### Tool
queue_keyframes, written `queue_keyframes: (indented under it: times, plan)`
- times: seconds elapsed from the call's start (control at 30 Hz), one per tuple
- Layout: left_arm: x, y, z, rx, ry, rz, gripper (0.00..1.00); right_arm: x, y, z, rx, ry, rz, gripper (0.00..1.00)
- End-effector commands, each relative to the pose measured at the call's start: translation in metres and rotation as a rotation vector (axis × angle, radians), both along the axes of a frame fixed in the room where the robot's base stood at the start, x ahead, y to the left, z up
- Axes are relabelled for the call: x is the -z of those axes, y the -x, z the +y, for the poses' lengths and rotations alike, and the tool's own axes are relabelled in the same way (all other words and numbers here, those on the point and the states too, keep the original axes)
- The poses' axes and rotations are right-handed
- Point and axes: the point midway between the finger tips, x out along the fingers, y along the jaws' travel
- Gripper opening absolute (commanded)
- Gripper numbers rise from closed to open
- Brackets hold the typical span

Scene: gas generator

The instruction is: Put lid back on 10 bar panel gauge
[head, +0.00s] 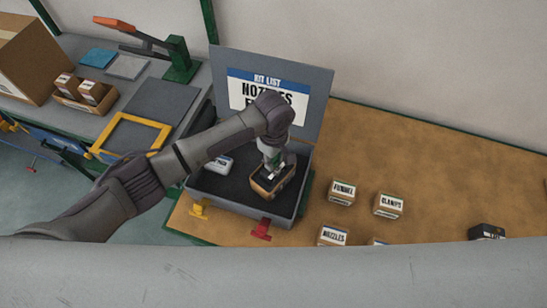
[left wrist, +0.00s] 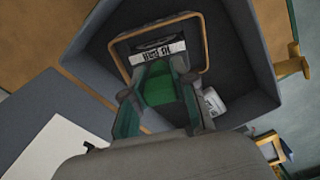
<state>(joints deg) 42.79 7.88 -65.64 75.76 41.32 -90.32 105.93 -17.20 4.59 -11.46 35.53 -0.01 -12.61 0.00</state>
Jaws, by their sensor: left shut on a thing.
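A small open brown-rimmed box (head: 284,188) sits at the right inside the dark-lined grey case. The left wrist view shows its brown rim (left wrist: 204,42) around a dark inside. My left gripper (head: 272,171) reaches down into this box. In the left wrist view its green fingers (left wrist: 158,64) are shut on a dark item with a white label (left wrist: 158,52), whose text is upside down and hard to read. The fingers hide part of it. I cannot tell whether this item is the gauge or its lid. My right gripper is not in view.
The grey case (head: 225,202) has its lid raised behind, with a kit list (head: 250,92). A white labelled item (head: 218,163) lies in it, left of the box. Small labelled boxes (head: 343,191) stand right on the brown table (head: 420,140). A yellow frame (head: 160,136) lies on the left bench.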

Motion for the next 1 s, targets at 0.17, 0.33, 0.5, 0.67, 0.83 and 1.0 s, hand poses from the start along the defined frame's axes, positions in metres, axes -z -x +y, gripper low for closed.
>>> queue_keyframes:
  times: [0.17, 0.33, 0.5, 0.67, 0.83, 1.0]
  plan:
    - [-0.0009, 0.0, -0.0003, 0.0, 0.001, 0.001, 0.13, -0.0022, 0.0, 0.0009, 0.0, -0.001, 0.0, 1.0]
    - [-0.0013, -0.0002, -0.0004, -0.001, 0.001, 0.001, 0.13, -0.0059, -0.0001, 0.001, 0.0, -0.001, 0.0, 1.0]
    - [-0.001, -0.0004, -0.0003, -0.001, 0.0, 0.0, 0.13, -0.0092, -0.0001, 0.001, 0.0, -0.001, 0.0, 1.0]
    - [0.0, -0.0003, -0.0004, 0.0, 0.0, 0.0, 0.13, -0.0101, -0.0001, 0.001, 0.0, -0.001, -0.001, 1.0]
    - [0.0003, -0.0002, -0.0004, 0.0, 0.0, 0.0, 0.13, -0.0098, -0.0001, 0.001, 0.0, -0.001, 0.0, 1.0]
    - [0.0002, -0.0002, -0.0004, 0.0, 0.0, 0.0, 0.3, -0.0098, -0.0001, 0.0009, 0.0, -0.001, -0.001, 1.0]
